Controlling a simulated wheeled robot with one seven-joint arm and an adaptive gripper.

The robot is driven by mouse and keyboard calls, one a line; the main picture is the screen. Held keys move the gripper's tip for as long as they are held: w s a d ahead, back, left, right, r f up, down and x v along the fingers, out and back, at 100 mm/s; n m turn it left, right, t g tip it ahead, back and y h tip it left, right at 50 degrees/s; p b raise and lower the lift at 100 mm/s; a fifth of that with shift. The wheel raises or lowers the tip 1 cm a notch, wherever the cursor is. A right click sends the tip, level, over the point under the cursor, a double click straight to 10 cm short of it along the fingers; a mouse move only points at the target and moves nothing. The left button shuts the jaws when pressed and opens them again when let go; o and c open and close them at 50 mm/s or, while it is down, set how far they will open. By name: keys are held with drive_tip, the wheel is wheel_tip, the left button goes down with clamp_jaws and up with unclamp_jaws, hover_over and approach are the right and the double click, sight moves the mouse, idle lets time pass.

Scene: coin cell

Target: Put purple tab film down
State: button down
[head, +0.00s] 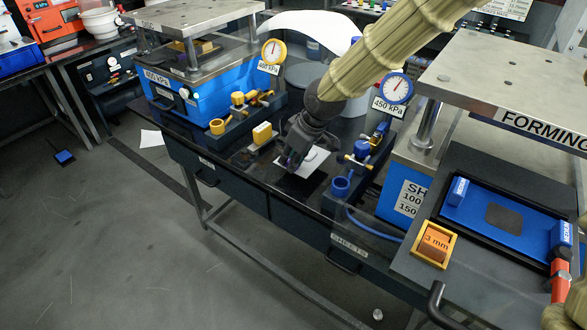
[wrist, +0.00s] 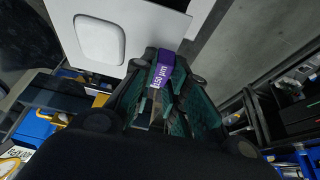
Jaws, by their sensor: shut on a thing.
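The purple tab film (wrist: 162,72) shows in the wrist view as a small purple piece with white lettering, partly unreadable. My gripper (wrist: 165,80) is shut on it, with the film between the fingertips. In the head view my gripper (head: 292,160) reaches down over the middle of the dark bench, beside a white sheet (head: 315,161) on a black mat. The film is mostly hidden by my gripper there. In the wrist view a white panel with a raised rounded shape (wrist: 99,39) lies past the fingertips. I cannot tell whether the film touches any surface.
A yellow-and-white block (head: 262,133) sits left of my gripper. A blue press (head: 190,90) with a 400-range gauge stands behind left. A blue cup (head: 341,186) and valve stand right, near the forming station (head: 500,75). A yellow-framed "3 mm" box (head: 435,244) and blue tray are farther right.

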drive_tip(key=shift+f+p, duration=0.3)
drive_tip(key=shift+f, duration=1.7)
drive_tip(key=shift+f, duration=0.15)
drive_tip(key=c, duration=1.4)
unclamp_jaws()
drive_tip(key=b+v, duration=0.1)
drive_tip(key=v, duration=1.1)
